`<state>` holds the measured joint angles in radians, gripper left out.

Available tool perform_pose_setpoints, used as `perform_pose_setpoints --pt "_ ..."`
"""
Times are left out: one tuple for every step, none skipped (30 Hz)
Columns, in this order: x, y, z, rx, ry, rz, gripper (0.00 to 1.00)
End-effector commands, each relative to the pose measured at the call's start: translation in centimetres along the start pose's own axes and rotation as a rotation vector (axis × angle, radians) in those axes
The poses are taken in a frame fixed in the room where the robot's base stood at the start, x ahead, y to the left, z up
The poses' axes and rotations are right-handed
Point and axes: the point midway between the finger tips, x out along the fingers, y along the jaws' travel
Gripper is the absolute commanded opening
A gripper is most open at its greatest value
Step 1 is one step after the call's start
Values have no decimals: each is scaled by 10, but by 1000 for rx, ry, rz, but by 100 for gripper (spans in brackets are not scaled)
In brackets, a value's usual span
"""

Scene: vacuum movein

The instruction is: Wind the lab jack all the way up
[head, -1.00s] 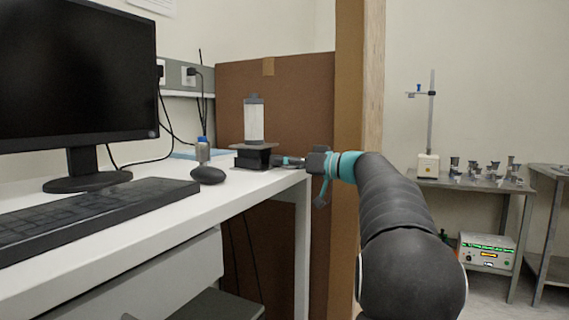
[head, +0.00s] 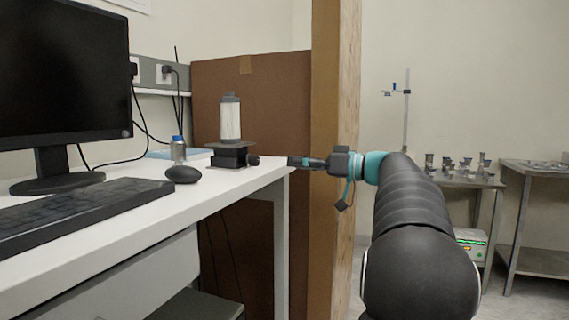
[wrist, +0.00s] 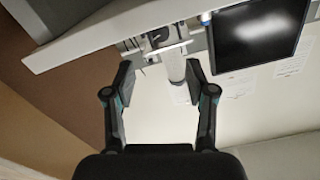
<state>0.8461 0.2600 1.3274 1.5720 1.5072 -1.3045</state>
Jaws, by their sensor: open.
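The lab jack (head: 229,158) is a low black stand near the right end of the white desk. A pale cylinder with a grey cap (head: 230,118) stands upright on its top plate. The jack's dark round knob (head: 253,160) faces right, toward my gripper (head: 301,162), which is level with it and a short gap away, just past the desk edge. In the wrist view, turned upside down, my gripper (wrist: 160,75) has its fingers wide apart with nothing between the tips. The jack (wrist: 165,48) shows beyond them, with the cylinder (wrist: 175,66) hanging down in the picture.
A mouse (head: 182,174), a blue-capped bottle (head: 178,150), a keyboard (head: 85,208) and a monitor (head: 65,75) are on the desk (head: 150,228). A brown panel (head: 270,110) stands behind the jack. Steel tables (head: 535,175) with small items are far right.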

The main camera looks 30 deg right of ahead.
Motion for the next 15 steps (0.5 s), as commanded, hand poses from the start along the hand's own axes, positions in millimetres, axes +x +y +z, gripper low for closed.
perform_pose_setpoints --pt "-5 0 0 0 0 1 56" --pt "-6 0 0 0 0 1 56" --pt "-8 0 0 0 0 0 56" --pt "-9 0 0 0 0 0 56" --pt "-10 0 0 0 0 0 56" --pt "-10 0 0 0 0 0 56" --pt "-10 0 0 0 0 -1 56" --pt "-10 0 0 0 0 -1 56" --pt "-10 0 0 0 0 -1 56" --pt "-10 0 0 0 0 -1 56" --pt "-10 0 0 0 0 -1 56" --pt "-10 0 0 0 0 -1 56" --pt "-10 0 0 0 0 -1 56" --pt "-10 0 0 2 -1 0 56" --pt "-10 0 1 8 -3 2 56"
